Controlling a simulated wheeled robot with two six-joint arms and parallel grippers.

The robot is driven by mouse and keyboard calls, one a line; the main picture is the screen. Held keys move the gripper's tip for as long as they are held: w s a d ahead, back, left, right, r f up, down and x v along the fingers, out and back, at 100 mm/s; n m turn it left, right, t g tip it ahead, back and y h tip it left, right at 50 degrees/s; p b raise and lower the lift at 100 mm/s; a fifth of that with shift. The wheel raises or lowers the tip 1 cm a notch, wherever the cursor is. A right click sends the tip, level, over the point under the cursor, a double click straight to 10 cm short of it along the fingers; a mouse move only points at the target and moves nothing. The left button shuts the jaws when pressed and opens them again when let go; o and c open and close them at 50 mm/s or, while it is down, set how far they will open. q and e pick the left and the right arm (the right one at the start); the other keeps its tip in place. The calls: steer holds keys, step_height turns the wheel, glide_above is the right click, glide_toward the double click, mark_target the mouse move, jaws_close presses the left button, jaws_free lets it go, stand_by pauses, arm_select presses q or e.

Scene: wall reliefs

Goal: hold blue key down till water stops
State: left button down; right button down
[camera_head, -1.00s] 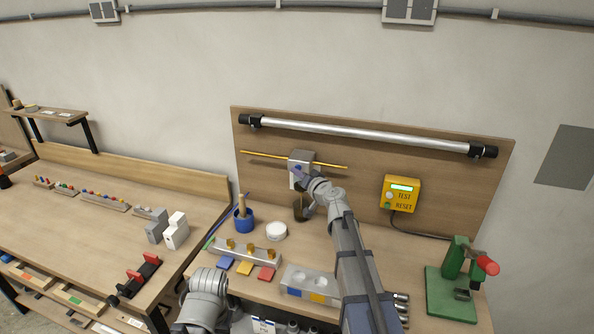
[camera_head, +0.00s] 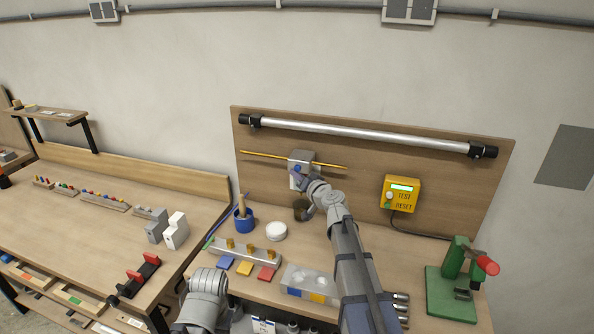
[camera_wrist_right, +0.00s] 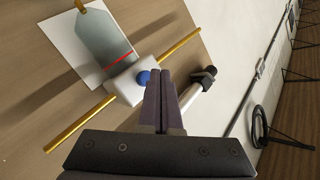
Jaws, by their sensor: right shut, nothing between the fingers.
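The blue key (camera_head: 296,168) is a small round knob on a pale box (camera_head: 301,157) on the thin brass rod of the wall board. In the right wrist view the blue key (camera_wrist_right: 143,77) sticks out of the white box (camera_wrist_right: 124,86). A grey vessel shape (camera_wrist_right: 97,42) with a red line lies against a white card beside the box. My right gripper (camera_wrist_right: 166,76) is shut and empty, its tips right beside the key; I cannot tell whether they touch it. It also shows in the head view (camera_head: 303,180). No running water is discernible.
A yellow test unit (camera_head: 400,194) is at the right on the board. A blue pot (camera_head: 243,221), white round dish (camera_head: 276,231) and green press (camera_head: 452,290) stand on the bench. A silver bar (camera_head: 365,134) crosses above.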

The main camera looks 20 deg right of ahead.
steer(key=s+a, duration=0.1)
steer(key=s, duration=0.1)
steer(key=s+a, duration=0.1)
steer(key=s, duration=0.1)
steer(key=shift+a, duration=0.4)
steer(key=s+a+f+n+g+y, duration=0.2)
steer(key=s+a+f+n+g, duration=0.25)
steer(key=s+a+f, duration=0.45)
steer(key=s+a+f+n+g+y, duration=0.1)
steer(key=s+a+f+n+g, duration=0.25)
steer(key=s+a+g, duration=0.55)
steer(key=s+f+g+h, duration=0.1)
steer(key=s+f+h, duration=0.1)
steer(key=s, duration=0.3)
steer(key=s+d+f+g+h, duration=0.1)
steer(key=s+f+h, duration=0.1)
steer(key=s, duration=0.3)
steer(key=s+f+n+g+h, duration=0.1)
steer(key=s+f+h, duration=0.1)
steer(key=s, duration=0.4)
steer(key=shift+d+h, duration=0.2)
steer(key=shift+h, duration=0.6)
